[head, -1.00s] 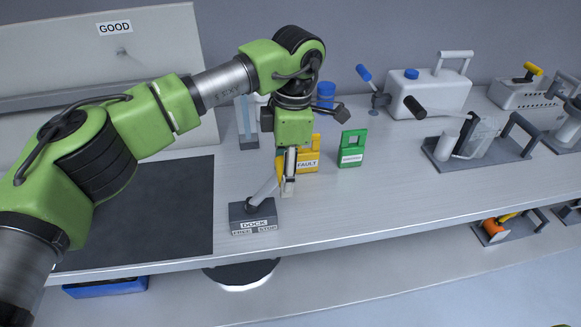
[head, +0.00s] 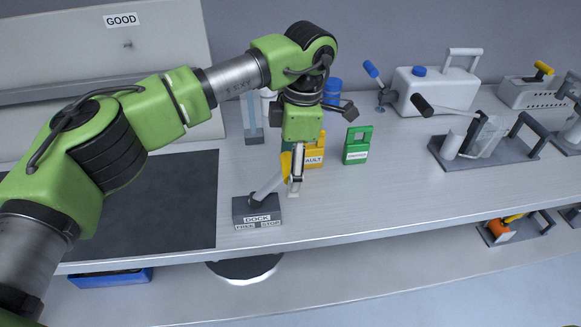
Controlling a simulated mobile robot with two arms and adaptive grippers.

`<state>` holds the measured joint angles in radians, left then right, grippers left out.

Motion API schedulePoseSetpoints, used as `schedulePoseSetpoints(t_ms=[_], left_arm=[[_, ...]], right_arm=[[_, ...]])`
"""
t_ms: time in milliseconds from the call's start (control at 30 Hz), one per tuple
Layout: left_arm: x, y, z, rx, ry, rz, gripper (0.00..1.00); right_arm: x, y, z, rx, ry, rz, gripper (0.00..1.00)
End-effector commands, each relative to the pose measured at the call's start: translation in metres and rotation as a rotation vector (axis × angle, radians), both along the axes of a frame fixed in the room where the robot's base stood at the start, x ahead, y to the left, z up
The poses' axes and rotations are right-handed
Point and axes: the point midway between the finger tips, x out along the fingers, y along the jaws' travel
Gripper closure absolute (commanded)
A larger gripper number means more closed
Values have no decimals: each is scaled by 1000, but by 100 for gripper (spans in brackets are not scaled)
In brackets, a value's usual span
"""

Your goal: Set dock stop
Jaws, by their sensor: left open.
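The dock switch (head: 257,212) is a dark grey box at the front of the bench in the head view. Its plates read DOCK, FREE on the left and STOP on the right. Its grey lever (head: 266,189) leans up and to the right, over the STOP side, and ends in a yellow grip (head: 286,164). My left gripper (head: 295,185) points down just right of the yellow grip and is open. It partly hides the space behind the lever. I cannot tell whether a finger touches the grip. My right gripper is not in view.
A yellow FAULT tag (head: 314,159) stands close behind my left gripper, with a green tag (head: 357,152) to its right. A dark mat (head: 165,205) lies to the left. A white canister (head: 440,92) stands at the back. The bench front right of the switch is clear.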

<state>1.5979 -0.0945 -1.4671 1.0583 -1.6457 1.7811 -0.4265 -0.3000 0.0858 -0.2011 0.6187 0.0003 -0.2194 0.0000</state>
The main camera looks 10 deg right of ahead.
Motion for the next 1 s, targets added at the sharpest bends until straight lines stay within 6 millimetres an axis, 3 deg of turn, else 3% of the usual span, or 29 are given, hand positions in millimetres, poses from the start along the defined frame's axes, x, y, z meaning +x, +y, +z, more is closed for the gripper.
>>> schedulePoseSetpoints(t_ms=[167, 400, 600, 1000], left_arm=[[1, -3, 21, 0, -4, 0, 35], [1, -10, 72, -1, -4, 0, 35], [0, -15, 105, -1, -2, -1, 35], [0, -16, 118, -1, 1, -3, 35]], right_arm=[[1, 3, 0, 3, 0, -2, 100], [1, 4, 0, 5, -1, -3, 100], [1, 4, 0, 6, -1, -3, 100], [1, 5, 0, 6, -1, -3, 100]])
